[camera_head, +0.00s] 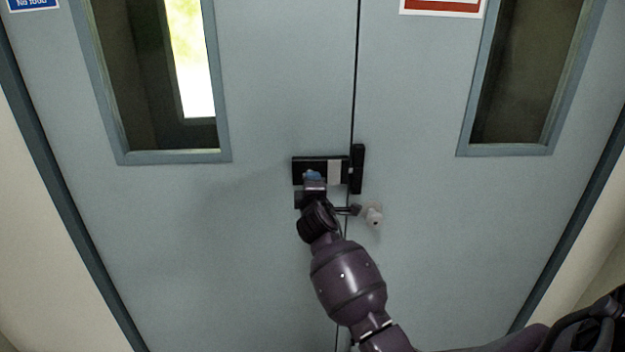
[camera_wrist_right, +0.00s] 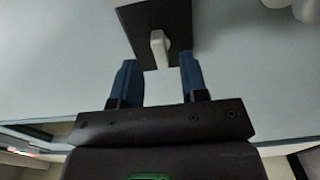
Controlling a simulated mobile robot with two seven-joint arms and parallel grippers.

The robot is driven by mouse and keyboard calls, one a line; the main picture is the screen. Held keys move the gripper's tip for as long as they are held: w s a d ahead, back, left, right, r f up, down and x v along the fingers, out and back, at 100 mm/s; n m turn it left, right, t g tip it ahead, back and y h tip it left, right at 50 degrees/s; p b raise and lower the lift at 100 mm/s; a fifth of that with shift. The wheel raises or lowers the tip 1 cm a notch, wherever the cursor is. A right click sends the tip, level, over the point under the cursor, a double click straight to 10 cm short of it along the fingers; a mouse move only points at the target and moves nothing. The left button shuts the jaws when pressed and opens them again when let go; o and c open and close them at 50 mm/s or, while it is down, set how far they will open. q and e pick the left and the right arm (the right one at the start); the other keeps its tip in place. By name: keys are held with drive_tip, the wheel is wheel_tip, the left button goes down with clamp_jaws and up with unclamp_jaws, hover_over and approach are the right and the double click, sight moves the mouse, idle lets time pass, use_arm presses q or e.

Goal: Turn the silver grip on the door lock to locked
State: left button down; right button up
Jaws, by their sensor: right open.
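The door lock (camera_head: 301,163) is a black box with a pale silver-white patch, mounted by the seam of a grey-blue double door. In the right wrist view, the silver grip (camera_wrist_right: 158,45) is a small pale lever standing out from the black lock plate (camera_wrist_right: 137,20). My right gripper (camera_head: 313,176) is in front of the lock's left part and hides some of it. In the wrist view its blue fingers (camera_wrist_right: 160,72) are open. The grip lies between and just beyond the fingertips, with no clear contact on either side. My left gripper is not in view.
A black upright catch piece (camera_head: 358,165) sits on the right door leaf (camera_head: 430,230) beside the seam. Tall windows are set in both leaves. The door surface around the lock is flat and clear.

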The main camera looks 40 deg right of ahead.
drive_tip(key=v, duration=0.7)
idle(0.3)
